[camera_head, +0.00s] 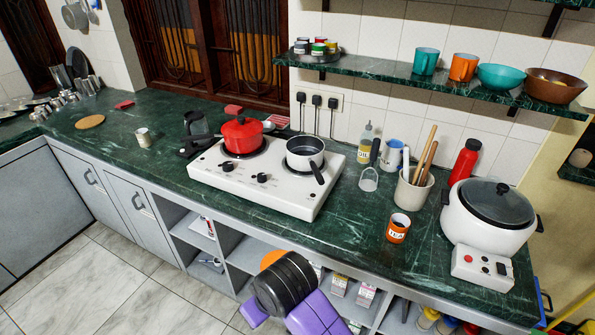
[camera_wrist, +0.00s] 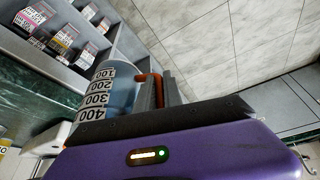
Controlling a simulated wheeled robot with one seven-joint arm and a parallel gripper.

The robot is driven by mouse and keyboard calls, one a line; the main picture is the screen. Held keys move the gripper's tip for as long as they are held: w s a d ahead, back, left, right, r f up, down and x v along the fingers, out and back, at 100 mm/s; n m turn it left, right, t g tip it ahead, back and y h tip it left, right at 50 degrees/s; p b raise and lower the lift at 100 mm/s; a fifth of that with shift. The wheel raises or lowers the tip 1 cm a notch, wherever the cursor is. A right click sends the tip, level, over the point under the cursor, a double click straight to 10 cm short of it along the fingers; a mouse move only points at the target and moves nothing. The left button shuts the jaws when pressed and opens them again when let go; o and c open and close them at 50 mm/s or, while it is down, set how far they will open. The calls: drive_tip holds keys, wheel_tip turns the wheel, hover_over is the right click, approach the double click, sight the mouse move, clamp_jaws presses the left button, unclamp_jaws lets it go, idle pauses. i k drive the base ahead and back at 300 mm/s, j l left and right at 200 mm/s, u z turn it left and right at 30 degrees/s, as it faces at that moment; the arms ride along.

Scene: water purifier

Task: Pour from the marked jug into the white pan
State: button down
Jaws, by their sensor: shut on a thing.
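The marked jug (camera_wrist: 112,88) shows in the wrist view, translucent blue-grey with a white scale of 100 to 400 and an orange handle (camera_wrist: 153,78). My gripper (camera_wrist: 158,92) is shut on that handle; the jug is off to the left of the fingers. In the head view my gripper's black and purple wrist (camera_head: 285,285) is low in front of the counter, hiding most of the jug. The white pan (camera_head: 304,160) sits on the stove's right burner, upright, with a dark inside and a black handle toward the front. My gripper is well below and in front of it.
The white stove (camera_head: 262,188) also bears a red lidded pot (camera_head: 242,136). The counter edge and open shelves (camera_head: 240,250) lie close to my gripper.

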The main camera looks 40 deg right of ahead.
sight(304, 152)
drive_tip(key=i+j, duration=0.9)
drive_tip(key=i+j+z, duration=0.1)
drive_tip(key=i+j, duration=0.5)
drive_tip(key=j, duration=0.15)
drive_tip(key=i+j+z, duration=0.15)
drive_tip(key=i+j, duration=0.1)
drive_tip(key=j, duration=0.1)
